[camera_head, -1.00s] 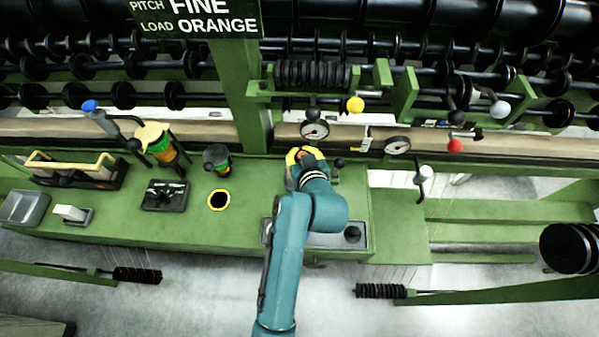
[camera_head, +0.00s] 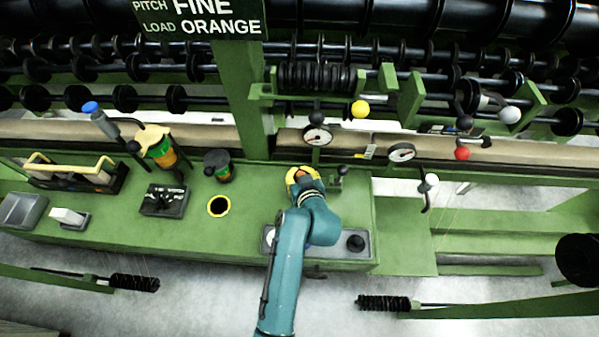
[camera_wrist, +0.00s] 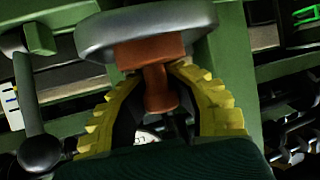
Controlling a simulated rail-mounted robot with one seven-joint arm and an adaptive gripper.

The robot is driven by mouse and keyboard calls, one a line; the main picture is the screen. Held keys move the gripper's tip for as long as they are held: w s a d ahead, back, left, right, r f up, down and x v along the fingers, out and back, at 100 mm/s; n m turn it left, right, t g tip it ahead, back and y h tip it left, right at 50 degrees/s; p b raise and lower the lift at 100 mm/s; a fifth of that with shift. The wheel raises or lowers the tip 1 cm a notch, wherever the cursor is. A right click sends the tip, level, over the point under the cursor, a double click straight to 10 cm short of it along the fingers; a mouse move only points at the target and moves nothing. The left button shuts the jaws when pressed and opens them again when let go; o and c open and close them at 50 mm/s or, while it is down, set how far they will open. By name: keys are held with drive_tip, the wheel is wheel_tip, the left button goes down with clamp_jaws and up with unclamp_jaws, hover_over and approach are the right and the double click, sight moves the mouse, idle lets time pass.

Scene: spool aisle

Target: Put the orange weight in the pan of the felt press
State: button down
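The orange weight (camera_wrist: 158,88) shows in the wrist view as an orange block with a narrower neck and rounded end. It sits between the yellow fingers of my gripper (camera_wrist: 150,72), whose tips close on the block's sides. A round grey disc (camera_wrist: 145,25) adjoins the block; I cannot tell whether it is the pan or part of the weight. In the head view a bit of orange shows inside my gripper (camera_head: 302,175), over the back of the green bench. I cannot make out the felt press and its pan for certain.
A black-knobbed lever (camera_head: 341,172) stands just right of my gripper. A grey tray (camera_head: 335,252) with a black knob (camera_head: 355,242) lies in front. Dial gauges (camera_head: 318,137) hang behind. Left are a yellow-rimmed hole (camera_head: 218,206) and a dark canister (camera_head: 217,163). A sign (camera_head: 200,17) reads FINE, ORANGE.

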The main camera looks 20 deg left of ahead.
drive_tip(key=c, duration=1.2)
unclamp_jaws()
drive_tip(key=shift+f, duration=0.15)
drive_tip(key=shift+c, duration=0.2)
drive_tip(key=shift+r, duration=0.2)
drive_tip(key=p+v, duration=0.3)
drive_tip(key=v, duration=0.9)
drive_tip(key=w+d+r+m+t+h, duration=0.1)
drive_tip(key=w+d+r+t, duration=0.2)
drive_tip(key=r, duration=0.7)
drive_tip(key=d+r+m+t+h, duration=0.15)
drive_tip(key=d+r, duration=0.25)
drive_tip(key=r, duration=0.6)
drive_tip(key=s+d+r+m+t+h, duration=0.1)
drive_tip(key=s+d+r+t+h, duration=0.1)
drive_tip(key=r, duration=0.5)
drive_tip(key=s+d+r+m+t+h, duration=0.2)
drive_tip(key=s+d+r+t, duration=0.1)
drive_tip(key=r, duration=0.5)
drive_tip(key=s+d+r+m+t+h, duration=0.2)
drive_tip(key=s+d+r, duration=0.2)
drive_tip(key=r, duration=0.3)
drive_tip(key=shift+s+d+r+t, duration=0.25)
drive_tip(key=shift+s+d+t, duration=0.1)
drive_tip(key=shift+d, duration=0.55)
